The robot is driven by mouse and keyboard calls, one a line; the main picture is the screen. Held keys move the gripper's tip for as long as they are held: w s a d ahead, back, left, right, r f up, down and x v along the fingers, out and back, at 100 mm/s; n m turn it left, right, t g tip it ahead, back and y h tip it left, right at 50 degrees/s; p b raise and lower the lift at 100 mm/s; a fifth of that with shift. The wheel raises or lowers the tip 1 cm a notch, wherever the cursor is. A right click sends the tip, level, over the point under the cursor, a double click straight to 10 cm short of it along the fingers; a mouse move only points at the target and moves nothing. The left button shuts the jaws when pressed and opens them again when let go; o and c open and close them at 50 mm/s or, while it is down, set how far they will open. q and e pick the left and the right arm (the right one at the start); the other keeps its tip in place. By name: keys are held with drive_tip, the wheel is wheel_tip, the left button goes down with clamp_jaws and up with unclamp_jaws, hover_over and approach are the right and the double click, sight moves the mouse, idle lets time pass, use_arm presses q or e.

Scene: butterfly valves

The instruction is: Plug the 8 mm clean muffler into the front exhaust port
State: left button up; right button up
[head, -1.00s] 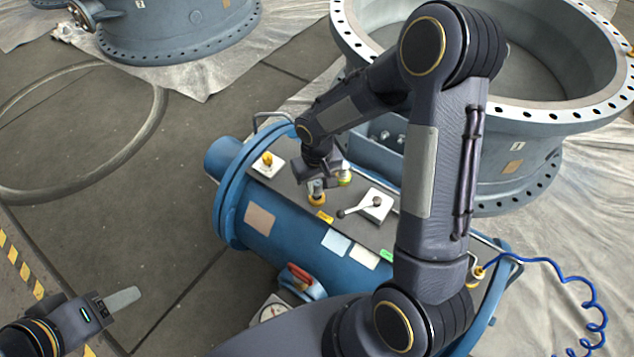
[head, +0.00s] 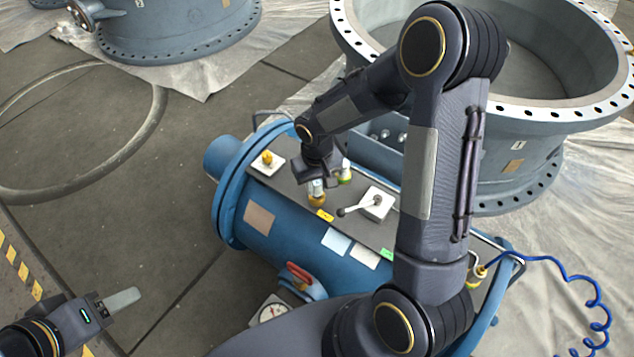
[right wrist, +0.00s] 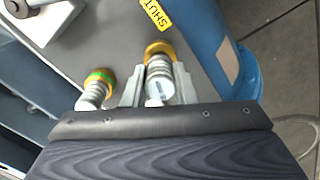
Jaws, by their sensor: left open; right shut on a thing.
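My right gripper (right wrist: 160,88) is shut on a pale, ribbed muffler (right wrist: 159,78). The muffler stands in line with a gold-ringed port (right wrist: 157,48) on the dark top plate; its far end meets the ring, but I cannot tell how deep it sits. In the head view the gripper (head: 318,181) is over the same gold port (head: 317,200), partly hiding the muffler. A second pale muffler (right wrist: 93,94) stands in a port with a green-and-yellow band (right wrist: 100,77), beside the gripper. My left gripper (head: 122,300) is open and empty at lower left, far from the plate.
The blue cylinder body (head: 285,225) carries the plate. A lever on a white block (head: 374,204) is close to the right of the gripper. A yellow knob (head: 267,158) is to the left, a red handle (head: 299,274) in front. A blue coiled hose (head: 570,275) hangs at right.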

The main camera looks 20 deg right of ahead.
sight(317, 182)
drive_tip(key=shift+f+b, duration=0.7)
idle(1.2)
drive_tip(key=o, duration=1.5)
drive_tip(key=shift+c, duration=0.2)
drive_tip(key=shift+r, duration=0.1)
drive_tip(key=shift+r+p, duration=2.75)
drive_tip(key=shift+r, duration=0.9)
